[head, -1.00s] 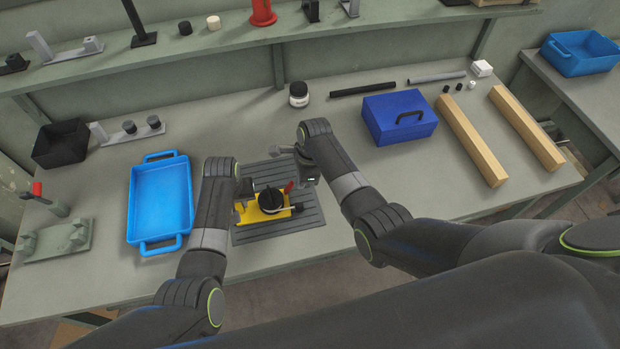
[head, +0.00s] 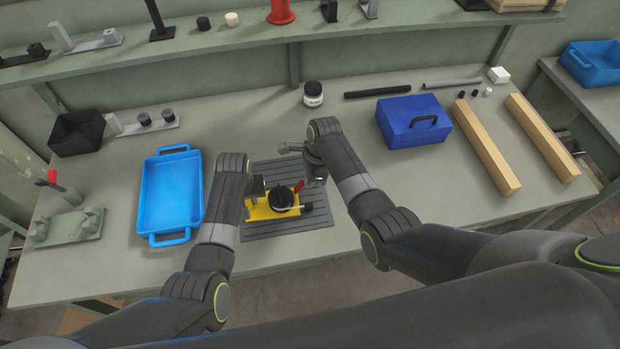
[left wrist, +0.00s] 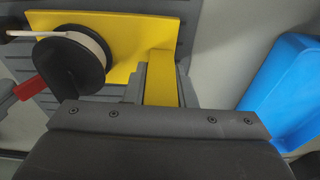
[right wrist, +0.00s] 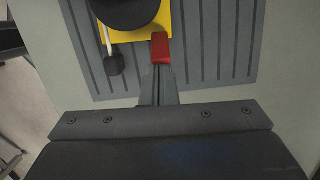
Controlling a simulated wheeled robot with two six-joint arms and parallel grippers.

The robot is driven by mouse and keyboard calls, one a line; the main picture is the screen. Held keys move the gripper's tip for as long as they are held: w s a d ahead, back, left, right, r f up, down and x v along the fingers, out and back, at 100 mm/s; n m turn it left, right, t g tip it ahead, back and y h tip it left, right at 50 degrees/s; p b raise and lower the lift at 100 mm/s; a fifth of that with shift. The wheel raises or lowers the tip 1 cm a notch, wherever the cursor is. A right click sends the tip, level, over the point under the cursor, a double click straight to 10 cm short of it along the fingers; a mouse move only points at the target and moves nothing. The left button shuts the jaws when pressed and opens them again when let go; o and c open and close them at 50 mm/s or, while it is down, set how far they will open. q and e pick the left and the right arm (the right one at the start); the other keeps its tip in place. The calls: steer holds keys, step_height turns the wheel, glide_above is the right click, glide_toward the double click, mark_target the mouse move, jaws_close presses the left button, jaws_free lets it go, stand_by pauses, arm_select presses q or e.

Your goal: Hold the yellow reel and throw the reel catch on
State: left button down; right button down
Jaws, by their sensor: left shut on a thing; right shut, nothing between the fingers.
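The yellow reel (head: 262,211) is a yellow plate with a black spool, lying on the grey ribbed mat (head: 285,231). Its black spool also shows in the left wrist view (left wrist: 70,65). My left gripper (left wrist: 160,82) is shut on a yellow upright part of the reel. The red reel catch (head: 299,186) sticks up at the reel's right side. It also shows in the right wrist view (right wrist: 160,48). My right gripper (right wrist: 160,75) is shut and empty, its tips right by the red catch. I cannot tell whether they touch it.
A blue tray (head: 150,215) stands left of the mat. A blue box (head: 405,133) with a black handle and wooden bars (head: 480,150) lie to the right. The bench between the jar and the mat is mostly clear.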

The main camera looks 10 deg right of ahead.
mark_target(300, 185)
arm_select(q)
steer(key=shift+s+f, duration=0.25)
steer(key=shift+f, duration=0.05)
arm_select(e)
steer(key=shift+a+r, duration=0.15)
steer(key=shift+a, duration=0.2)
steer(key=shift+a+r, duration=0.3)
steer(key=shift+a, duration=0.3)
steer(key=shift+r, duration=0.1)
steer(key=shift+r, duration=0.65)
steer(key=shift+d, duration=0.1)
steer(key=shift+d, duration=0.35)
arm_select(q)
steer(key=shift+a, duration=0.1)
arm_select(e)
step_height(300, 185, up, 10)
steer(key=a, duration=0.1)
steer(key=shift+a+f, duration=0.2)
steer(key=shift+a, duration=0.05)
